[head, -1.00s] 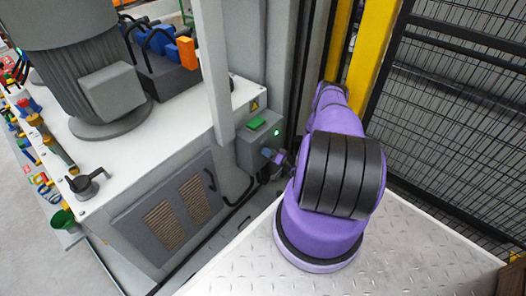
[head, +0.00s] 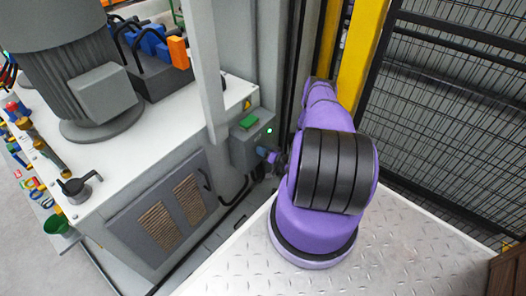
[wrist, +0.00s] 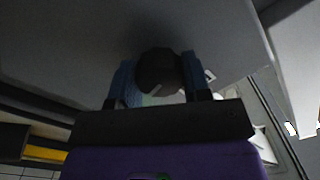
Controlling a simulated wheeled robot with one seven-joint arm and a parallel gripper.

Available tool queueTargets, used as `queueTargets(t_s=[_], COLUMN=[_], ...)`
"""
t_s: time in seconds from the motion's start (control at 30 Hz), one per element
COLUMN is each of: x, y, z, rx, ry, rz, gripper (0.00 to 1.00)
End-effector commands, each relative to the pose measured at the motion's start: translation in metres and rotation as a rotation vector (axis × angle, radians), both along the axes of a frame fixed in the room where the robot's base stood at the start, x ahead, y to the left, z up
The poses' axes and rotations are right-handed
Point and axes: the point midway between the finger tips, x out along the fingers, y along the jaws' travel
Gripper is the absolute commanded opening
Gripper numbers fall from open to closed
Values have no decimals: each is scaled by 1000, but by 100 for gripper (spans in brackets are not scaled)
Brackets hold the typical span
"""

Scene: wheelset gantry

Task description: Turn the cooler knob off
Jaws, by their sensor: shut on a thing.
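The dark round cooler knob (wrist: 158,70) is in the middle of the wrist view, with a small pale mark near its lower edge. My gripper (wrist: 157,80) has one blue finger on each side of the knob and is shut on it. In the head view, my gripper (head: 270,157) is at the front of a grey control box (head: 242,152). The knob is hidden there. The box has a green piece on top and a lit green lamp on its front.
The box is on the corner of a white-topped machine cabinet (head: 125,150) with a large grey motor (head: 75,70). A yellow post (head: 365,50) and a black mesh fence (head: 450,110) are to the right of my arm. A metal tread plate (head: 400,245) lies in front.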

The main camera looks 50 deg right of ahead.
Motion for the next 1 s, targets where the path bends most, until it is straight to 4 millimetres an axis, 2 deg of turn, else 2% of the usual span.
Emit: queueTargets(t_s=[1.0], x=[0], y=[1], z=[1], rx=[-948], ry=[-74], rz=[2], gripper=[20])
